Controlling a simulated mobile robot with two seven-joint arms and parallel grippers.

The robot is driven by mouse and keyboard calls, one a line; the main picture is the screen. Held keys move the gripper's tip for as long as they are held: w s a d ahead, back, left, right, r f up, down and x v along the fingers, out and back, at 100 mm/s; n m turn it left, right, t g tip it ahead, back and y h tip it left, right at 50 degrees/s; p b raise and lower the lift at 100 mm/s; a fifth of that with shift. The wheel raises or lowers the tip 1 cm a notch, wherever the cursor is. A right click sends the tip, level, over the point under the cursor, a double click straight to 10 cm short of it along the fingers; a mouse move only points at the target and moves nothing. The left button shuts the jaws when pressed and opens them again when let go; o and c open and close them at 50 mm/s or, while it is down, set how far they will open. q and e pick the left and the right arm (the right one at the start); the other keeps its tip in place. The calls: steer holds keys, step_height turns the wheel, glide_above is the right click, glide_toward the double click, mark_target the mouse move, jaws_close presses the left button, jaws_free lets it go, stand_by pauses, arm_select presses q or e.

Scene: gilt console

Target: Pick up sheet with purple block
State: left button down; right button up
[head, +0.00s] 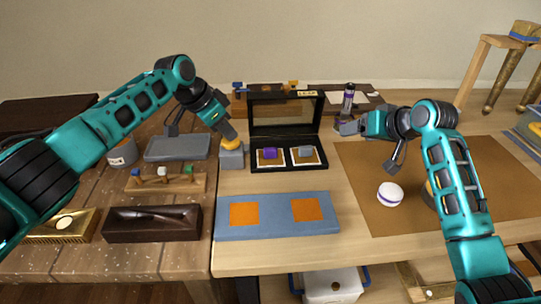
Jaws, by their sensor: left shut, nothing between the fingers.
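A purple block (269,153) sits on a small tan sheet (261,161) in the left half of an open black case (288,168). A second tan sheet (312,161) beside it bears a grey-blue block (305,151). My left gripper (232,160) points down just left of the case, shut and empty, apart from the sheet. My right gripper (349,128) points left, to the right of the case's raised lid; its finger opening is too small to tell.
A blue board (277,230) with two orange squares lies in front of the case. A purple-and-grey bottle (348,100) stands behind my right gripper. A white round container (390,194) is on the brown mat (365,190). Left lie a grey tray (178,147) and a dark box (152,223).

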arm_select(q)
steer(key=shift+f, duration=0.1)
arm_select(e)
steer(key=w+a+r+g, duration=0.2)
steer(key=a, duration=0.7)
steer(key=g+h, duration=0.3)
steer(key=h, duration=0.1)
glide_toward(271, 149)
steer(key=x, duration=0.3)
steer(key=shift+s+d+f, duration=0.1)
steer(key=shift+s+f, duration=0.1)
steer(key=shift+s, duration=0.1)
steer(key=shift+w+x, duration=0.15)
steer(key=shift+x, duration=1.15)
steer(key=shift+w+x, duration=0.15)
steer(key=shift+x, duration=1.15)
steer(key=shift+r, duration=0.1)
steer(key=shift+c, duration=0.5)
